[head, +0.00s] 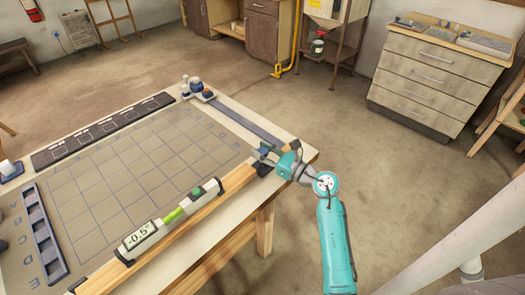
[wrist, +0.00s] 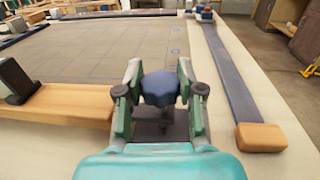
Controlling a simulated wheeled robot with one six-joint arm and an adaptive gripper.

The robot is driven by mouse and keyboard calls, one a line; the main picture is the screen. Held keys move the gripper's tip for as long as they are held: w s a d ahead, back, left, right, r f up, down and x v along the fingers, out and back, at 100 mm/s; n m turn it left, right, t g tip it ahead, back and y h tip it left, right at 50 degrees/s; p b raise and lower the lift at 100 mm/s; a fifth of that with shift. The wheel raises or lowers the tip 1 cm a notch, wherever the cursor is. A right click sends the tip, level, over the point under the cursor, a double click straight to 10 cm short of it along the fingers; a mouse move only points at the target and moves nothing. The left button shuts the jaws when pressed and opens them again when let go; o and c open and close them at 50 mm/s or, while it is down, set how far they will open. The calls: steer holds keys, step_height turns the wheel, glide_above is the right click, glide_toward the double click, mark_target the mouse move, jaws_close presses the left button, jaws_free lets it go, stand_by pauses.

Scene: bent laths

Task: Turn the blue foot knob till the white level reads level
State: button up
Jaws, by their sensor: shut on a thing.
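The white level (head: 166,222) lies along a wooden lath (head: 235,181) at the table's near edge; its display reads -0.5°, and a green bubble window sits in its middle. The blue foot knob (wrist: 159,88) stands at the lath's right end in the wrist view. My gripper (wrist: 160,96) is shut on the knob, with one green finger on each side of it. In the head view my gripper (head: 268,156) is at the table's near right corner and mostly hides the knob. The knob's lower part is in shadow between the fingers.
A gridded grey mat (head: 120,175) covers much of the table. A dark strip with a wooden end block (wrist: 262,137) lies right of my gripper. A slotted blue-grey tray (head: 43,235) lies at the left. A drawer cabinet (head: 435,85) stands beyond open floor.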

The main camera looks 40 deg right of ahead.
steer(key=shift+m+h, duration=1.8)
steer(key=shift+h, duration=1.1)
steer(key=shift+m+h, duration=0.6)
steer(key=shift+h, duration=0.3)
steer(key=o, duration=1.2)
steer(key=shift+c, duration=0.2)
steer(key=v, duration=1.2)
steer(key=shift+r, duration=0.2)
